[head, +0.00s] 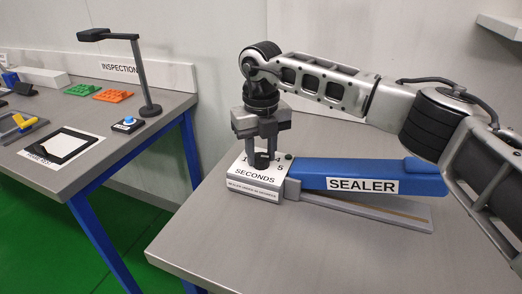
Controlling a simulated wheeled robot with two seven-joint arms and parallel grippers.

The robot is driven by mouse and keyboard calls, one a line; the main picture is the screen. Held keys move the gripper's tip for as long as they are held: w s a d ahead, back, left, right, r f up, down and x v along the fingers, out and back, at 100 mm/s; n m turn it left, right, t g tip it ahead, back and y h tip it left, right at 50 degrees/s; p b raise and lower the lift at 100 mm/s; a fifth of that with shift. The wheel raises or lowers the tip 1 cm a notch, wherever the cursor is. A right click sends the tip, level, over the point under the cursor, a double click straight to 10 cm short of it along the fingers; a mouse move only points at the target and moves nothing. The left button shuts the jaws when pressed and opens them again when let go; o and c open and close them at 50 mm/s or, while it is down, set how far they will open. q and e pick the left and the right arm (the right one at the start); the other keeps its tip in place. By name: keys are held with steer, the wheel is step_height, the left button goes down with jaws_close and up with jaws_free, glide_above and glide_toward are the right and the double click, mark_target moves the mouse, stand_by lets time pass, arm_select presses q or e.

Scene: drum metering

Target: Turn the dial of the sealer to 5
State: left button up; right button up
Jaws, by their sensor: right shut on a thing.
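The sealer (365,167) lies on the grey table, with a blue upper arm, a white SEALER label and a long grey base bar. At its left end is a white box (254,188) marked SECONDS, with a number scale on top. My right gripper (262,158) points straight down over this box. It is shut on the dark dial (263,160) there. The fingers hide most of the dial and the middle numbers; a 5 shows at the right of the scale. I cannot tell where the dial points. My left gripper is not in view.
A second bench (150,104) stands at the left with an INSPECTION sign, a desk lamp (136,60), a blue button box (128,124), green and orange bricks and a black-framed white pad. The sealer's table (220,245) is bare in front. A shelf (503,25) juts out at the upper right.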

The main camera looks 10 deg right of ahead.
mark_target(262, 156)
stand_by(0.3)
steer(key=o, duration=1)
step_height(262, 156, up, 16)
steer(key=shift+r, duration=0.1)
steer(key=shift+s, duration=0.1)
